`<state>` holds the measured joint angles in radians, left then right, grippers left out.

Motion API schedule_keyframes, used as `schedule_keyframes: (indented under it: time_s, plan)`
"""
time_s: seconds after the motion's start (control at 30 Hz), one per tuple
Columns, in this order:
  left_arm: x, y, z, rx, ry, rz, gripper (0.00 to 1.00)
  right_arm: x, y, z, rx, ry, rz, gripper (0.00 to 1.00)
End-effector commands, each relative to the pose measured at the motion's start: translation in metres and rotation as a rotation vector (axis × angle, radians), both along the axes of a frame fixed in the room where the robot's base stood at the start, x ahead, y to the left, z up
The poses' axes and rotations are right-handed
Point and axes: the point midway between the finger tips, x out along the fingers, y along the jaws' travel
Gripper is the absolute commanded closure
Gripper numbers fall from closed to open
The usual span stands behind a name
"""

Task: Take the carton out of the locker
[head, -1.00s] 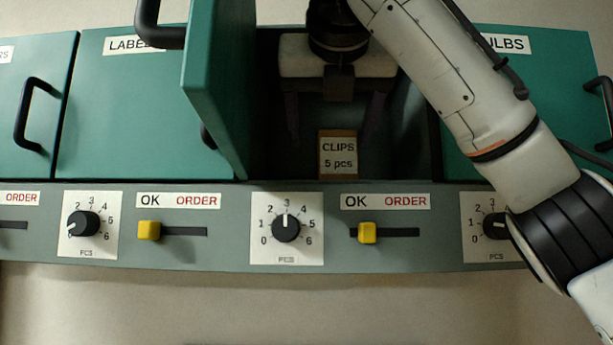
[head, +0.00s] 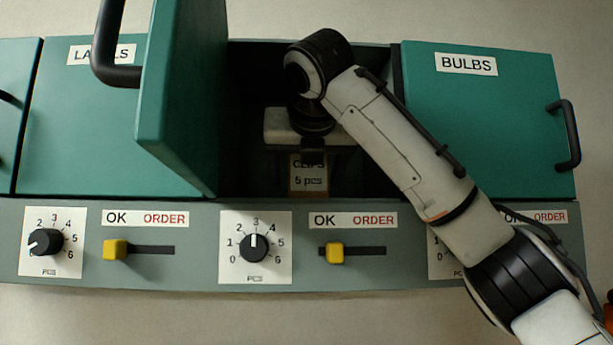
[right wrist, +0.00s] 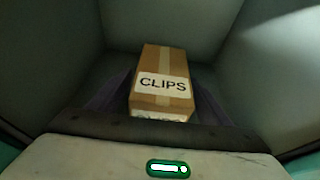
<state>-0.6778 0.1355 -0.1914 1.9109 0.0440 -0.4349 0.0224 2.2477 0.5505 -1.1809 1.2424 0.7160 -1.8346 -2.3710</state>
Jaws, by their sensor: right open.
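The carton (right wrist: 164,68) is a brown box with pale tape and a white CLIPS label, sitting inside the open middle locker (head: 252,165). In the head view its label, reading CLIPS 5 pcs, shows partly behind my right gripper (head: 310,152). In the right wrist view my right gripper (right wrist: 163,82) is open, its dark fingers on either side of the carton; I cannot tell whether they touch it. The locker's green door (head: 178,100) stands open on the left side. My left gripper is not in view.
The closed LABELS door (head: 75,130) is to the left and the closed BULBS door (head: 490,130) to the right. A grey front panel (head: 200,225) carries a dial (head: 254,248) and a yellow slider (head: 334,254) below the locker. The locker walls (right wrist: 245,60) surround the gripper.

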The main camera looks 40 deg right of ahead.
Motion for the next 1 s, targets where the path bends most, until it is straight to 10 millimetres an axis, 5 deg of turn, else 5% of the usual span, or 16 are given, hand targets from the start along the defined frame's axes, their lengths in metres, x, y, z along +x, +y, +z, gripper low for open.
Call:
schedule_keyframes:
  time_s: [0.13, 0.47, 1.0]
  plan:
    - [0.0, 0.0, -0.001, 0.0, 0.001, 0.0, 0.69, 0.0, 0.0, 0.0, 0.001, 0.0, 0.0, 0.28]
    - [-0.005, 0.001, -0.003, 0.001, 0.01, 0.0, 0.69, 0.0, 0.0, 0.0, 0.001, 0.0, 0.0, 0.84]
    - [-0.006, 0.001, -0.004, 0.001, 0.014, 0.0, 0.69, -0.001, 0.001, 0.021, 0.004, -0.007, 0.001, 0.84]
